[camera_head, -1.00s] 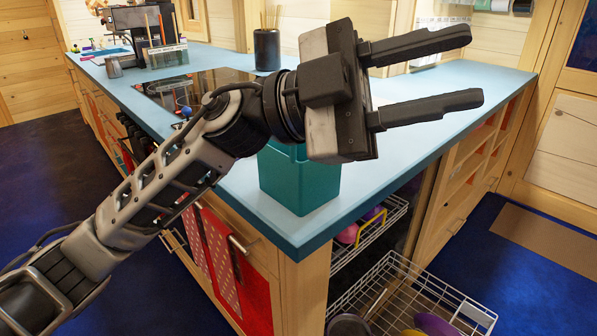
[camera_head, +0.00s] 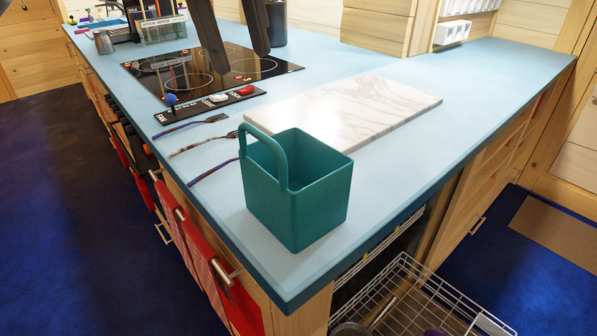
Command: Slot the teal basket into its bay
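The teal basket (camera_head: 298,205) stands upright and looks empty on the blue countertop (camera_head: 230,235), near its front corner. Its arched handle (camera_head: 262,150) rises on the left side. My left gripper (camera_head: 240,62) shows only as two dark fingers at the top of the view, spread apart with nothing between them. They hang over the cooktop area, apart from the basket. My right gripper is not in view. I cannot make out which opening is the basket's bay.
A white marble board (camera_head: 345,108) lies behind the basket. Several forks (camera_head: 205,143) lie to its left, by the black cooktop (camera_head: 190,75). A wire pull-out basket (camera_head: 415,300) juts out below the counter's right side. The countertop's far right is clear.

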